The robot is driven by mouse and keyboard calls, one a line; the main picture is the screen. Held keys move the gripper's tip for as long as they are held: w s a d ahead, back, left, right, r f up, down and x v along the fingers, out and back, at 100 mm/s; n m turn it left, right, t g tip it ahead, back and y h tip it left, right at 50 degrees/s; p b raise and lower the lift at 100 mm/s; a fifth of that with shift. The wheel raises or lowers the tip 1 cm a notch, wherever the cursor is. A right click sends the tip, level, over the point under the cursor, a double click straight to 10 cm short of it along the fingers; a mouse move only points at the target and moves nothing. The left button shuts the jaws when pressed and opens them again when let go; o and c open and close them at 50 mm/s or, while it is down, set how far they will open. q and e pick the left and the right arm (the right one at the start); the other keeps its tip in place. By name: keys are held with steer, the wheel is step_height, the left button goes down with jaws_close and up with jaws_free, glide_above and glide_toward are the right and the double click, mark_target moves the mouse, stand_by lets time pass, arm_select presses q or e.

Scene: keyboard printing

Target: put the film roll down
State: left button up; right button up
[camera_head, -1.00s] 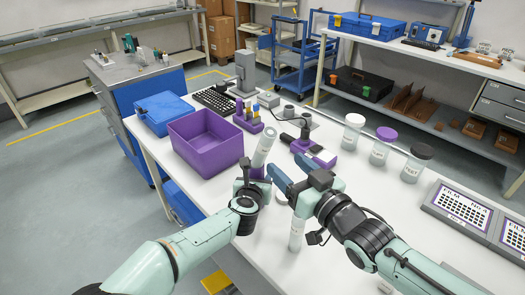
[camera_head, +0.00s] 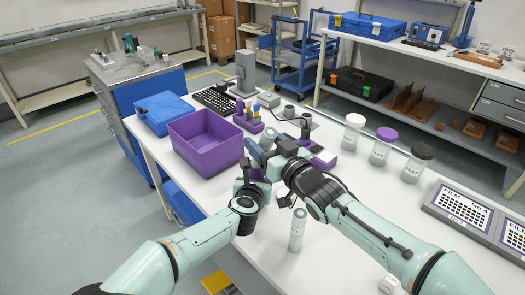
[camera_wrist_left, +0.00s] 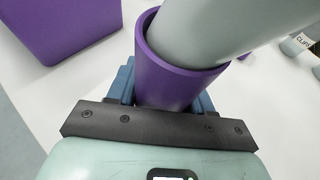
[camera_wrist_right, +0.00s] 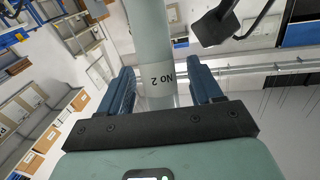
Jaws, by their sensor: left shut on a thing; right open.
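My left gripper (camera_head: 250,188) is shut on a purple cup (camera_wrist_left: 165,80); the cup also shows a little in the head view. A grey film roll (camera_wrist_left: 225,28) stands with its lower end inside the cup. In the right wrist view the grey roll (camera_wrist_right: 152,40), with the label "NO 2", lies between the two fingers of my right gripper (camera_wrist_right: 160,85). The fingers are open, with gaps on both sides. In the head view my right gripper hides most of this roll. Another pale roll (camera_head: 297,232) stands upright on the white table, below my right forearm.
A purple bin (camera_head: 205,155) stands at the table's left edge. Three jars with white, purple and black lids (camera_head: 382,147) stand on the right, near the film board (camera_head: 462,207). A keyboard (camera_head: 217,100) and small purple holders are behind. The front table is mostly clear.

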steer(key=c, duration=1.1)
